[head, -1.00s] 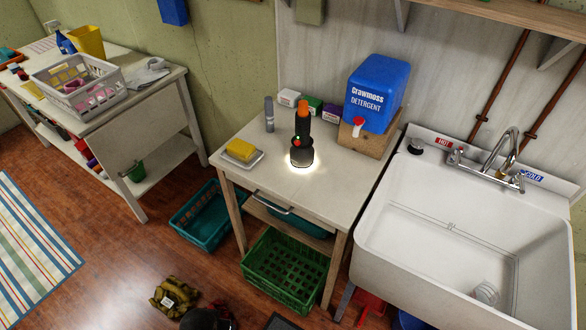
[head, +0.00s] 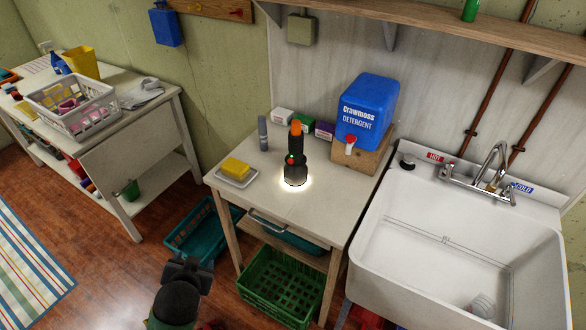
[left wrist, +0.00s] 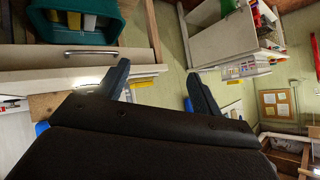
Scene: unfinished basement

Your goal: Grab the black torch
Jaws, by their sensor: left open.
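The black torch (head: 295,165) stands upright on the small table (head: 290,208), head down, with an orange end on top and a glow of light around its base. My left gripper (head: 187,272) is low in front of the table, below the tabletop and to the left of the torch, well apart from it. In the left wrist view the gripper (left wrist: 158,80) has its two fingers spread with nothing between them. I cannot make out the torch in the left wrist view. My right gripper is not in view.
On the small table, a yellow sponge on a dish (head: 235,173) and a grey tube (head: 262,133) are left of the torch. Small boxes (head: 284,117) and a blue detergent container (head: 366,110) stand behind it. A sink (head: 450,250) is right. Crates (head: 278,285) sit below.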

